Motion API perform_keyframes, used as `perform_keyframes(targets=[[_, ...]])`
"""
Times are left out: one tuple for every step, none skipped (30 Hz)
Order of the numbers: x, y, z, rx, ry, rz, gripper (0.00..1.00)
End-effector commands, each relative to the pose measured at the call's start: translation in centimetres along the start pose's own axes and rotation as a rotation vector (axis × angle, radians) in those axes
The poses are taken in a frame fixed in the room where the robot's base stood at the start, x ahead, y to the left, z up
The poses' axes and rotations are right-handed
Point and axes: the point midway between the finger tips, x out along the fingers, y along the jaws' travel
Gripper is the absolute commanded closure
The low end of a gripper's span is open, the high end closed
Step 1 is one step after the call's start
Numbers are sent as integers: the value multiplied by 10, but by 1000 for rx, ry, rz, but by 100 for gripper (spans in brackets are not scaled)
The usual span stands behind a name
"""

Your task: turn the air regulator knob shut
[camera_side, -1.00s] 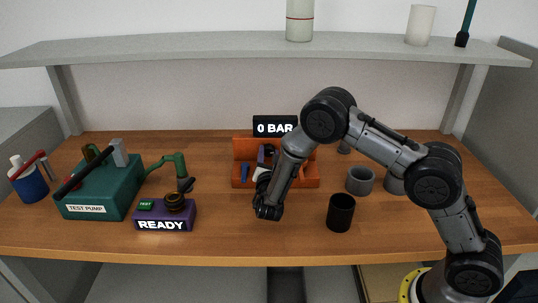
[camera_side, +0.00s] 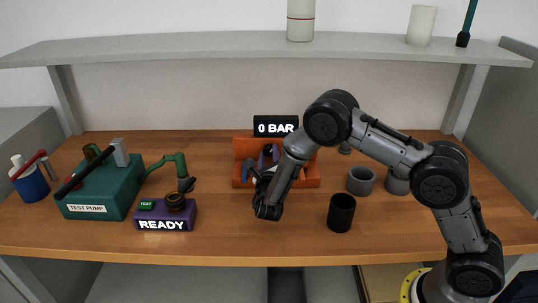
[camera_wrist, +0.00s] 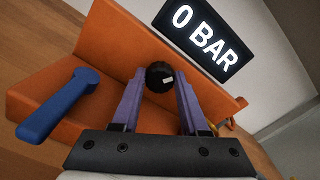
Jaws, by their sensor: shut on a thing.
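The regulator knob (camera_wrist: 160,77) is black with a small white mark, on the front of an orange stand (camera_wrist: 115,55). My gripper (camera_wrist: 159,82) has its two purple fingers shut on the knob, one on each side. In the side view, my gripper (camera_side: 268,153) reaches into the orange stand (camera_side: 243,148), and my arm and wrist hide part of the stand. A black display (camera_side: 276,126) on top reads "0 BAR"; it also shows in the wrist view (camera_wrist: 206,38). A blue lever (camera_wrist: 60,105) sticks out from the stand beside the knob.
A black cup (camera_side: 341,213) and a grey cup (camera_side: 360,181) stand right of the stand. A green test pump (camera_side: 97,189) and a purple box (camera_side: 165,216) reading "READY" stand left. The table front between the purple box and black cup is clear.

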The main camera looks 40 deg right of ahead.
Motion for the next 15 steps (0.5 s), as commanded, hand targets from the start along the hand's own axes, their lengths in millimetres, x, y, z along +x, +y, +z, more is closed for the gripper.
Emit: perform_keyframes(targets=[[-1,0,0,-45,0,0,100],[-1,0,0,-74,0,0,100],[-1,0,0,-111,0,0,100],[-1,0,0,-139,0,0,100],[-1,1,0,-166,0,0,100],[-1,1,0,-201,0,0,100],[-1,1,0,-228,0,0,100],[-1,1,0,-254,0,0,100],[-1,1,0,-286,0,0,100],[-1,1,0,-310,0,0,100],[-1,1,0,-332,0,0,100],[-1,1,0,-361,0,0,100],[-1,1,0,-382,0,0,100],[-1,1,0,-401,0,0,100],[-1,1,0,-425,0,0,100]])
